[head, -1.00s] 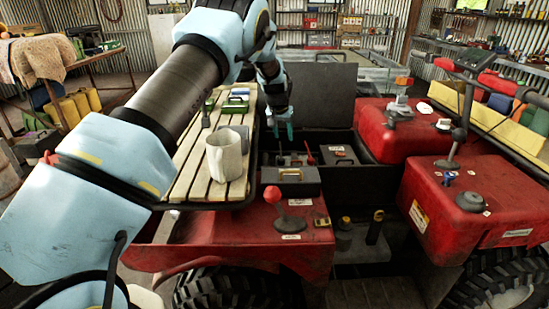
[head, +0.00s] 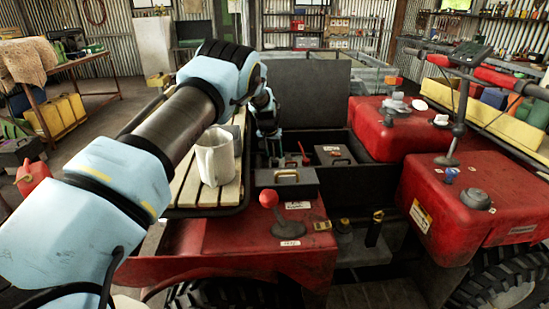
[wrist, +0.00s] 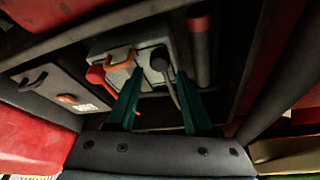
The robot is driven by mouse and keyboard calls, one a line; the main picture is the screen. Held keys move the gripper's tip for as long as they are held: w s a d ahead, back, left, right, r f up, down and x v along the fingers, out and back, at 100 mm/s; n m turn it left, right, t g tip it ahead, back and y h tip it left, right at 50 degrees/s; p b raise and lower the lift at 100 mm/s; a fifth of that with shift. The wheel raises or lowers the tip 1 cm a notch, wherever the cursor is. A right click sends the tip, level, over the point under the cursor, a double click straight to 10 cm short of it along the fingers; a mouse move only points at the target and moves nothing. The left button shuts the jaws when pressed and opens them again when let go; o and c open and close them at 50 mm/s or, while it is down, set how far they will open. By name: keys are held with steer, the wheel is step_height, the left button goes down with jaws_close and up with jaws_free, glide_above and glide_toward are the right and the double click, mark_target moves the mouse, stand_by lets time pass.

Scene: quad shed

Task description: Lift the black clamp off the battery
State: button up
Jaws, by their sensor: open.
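The battery (wrist: 117,46) is a pale grey block low in the dark bay, seen in the wrist view. The black clamp (wrist: 160,64) is dark and rounded at its end, at the battery's right side. A red clamp (wrist: 97,76) sits at the battery's left side; it also shows in the head view (head: 305,155). My gripper (wrist: 160,76) is open, its two green fingers pointing into the bay. The fingertips appear on either side of the black clamp; I cannot tell whether they touch it. In the head view, my gripper (head: 275,152) is partly hidden in the bay.
Grey boxes with handles stand nearby: one in front (head: 287,178), one to the right (head: 335,155). A pale mug (head: 214,157) stands on the slatted rack (head: 186,187) beside my arm. A dark upright lid (head: 306,92) stands behind the bay. A red-capped cylinder (wrist: 200,50) is right of the battery.

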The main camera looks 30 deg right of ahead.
mark_target(275, 161)
steer(key=shift+p+x, duration=0.35)
steer(key=shift+x, duration=1.85)
jaws_close()
